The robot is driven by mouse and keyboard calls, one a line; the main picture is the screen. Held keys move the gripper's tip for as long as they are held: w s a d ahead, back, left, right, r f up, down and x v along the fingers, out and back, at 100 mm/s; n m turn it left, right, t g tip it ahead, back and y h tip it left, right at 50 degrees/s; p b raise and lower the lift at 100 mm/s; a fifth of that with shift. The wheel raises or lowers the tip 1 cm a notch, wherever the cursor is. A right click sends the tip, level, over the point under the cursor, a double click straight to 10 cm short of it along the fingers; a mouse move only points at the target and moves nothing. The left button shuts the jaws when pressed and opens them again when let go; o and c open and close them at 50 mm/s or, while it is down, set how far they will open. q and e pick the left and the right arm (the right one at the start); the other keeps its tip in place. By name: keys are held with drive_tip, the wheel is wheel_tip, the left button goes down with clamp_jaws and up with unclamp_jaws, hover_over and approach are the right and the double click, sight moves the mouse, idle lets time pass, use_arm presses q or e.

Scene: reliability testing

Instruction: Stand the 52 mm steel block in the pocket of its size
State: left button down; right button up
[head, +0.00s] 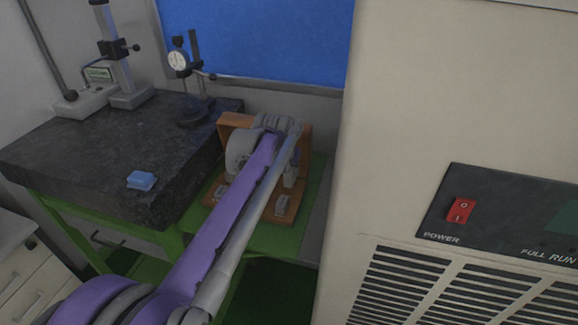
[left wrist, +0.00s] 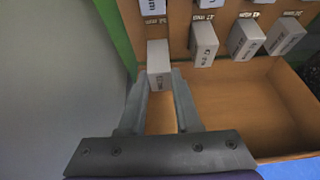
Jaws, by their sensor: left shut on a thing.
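A grey steel block (left wrist: 158,58) with dark lettering, too small to read, stands at the left of the row in the left wrist view. My left gripper (left wrist: 160,78) is shut on it, one finger on each side. The wooden case (left wrist: 225,105) lies under and around it, and the block is over its left edge area. Whether it touches the floor of a pocket I cannot tell. In the head view the wooden case (head: 229,120) stands on a green bench, and my purple left arm hides most of the gripper. My right gripper is not in view.
Several labelled steel blocks, such as one beside the held block (left wrist: 204,43), stand in the case. A beige cabinet (head: 440,80) closes off the right.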

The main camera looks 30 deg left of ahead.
use_arm(q)
drive_tip(key=shift+f+b, duration=0.3)
drive_tip(key=shift+f, duration=0.4)
drive_tip(key=shift+f, duration=0.65)
idle(0.3)
drive_tip(key=c, duration=0.5)
unclamp_jaws()
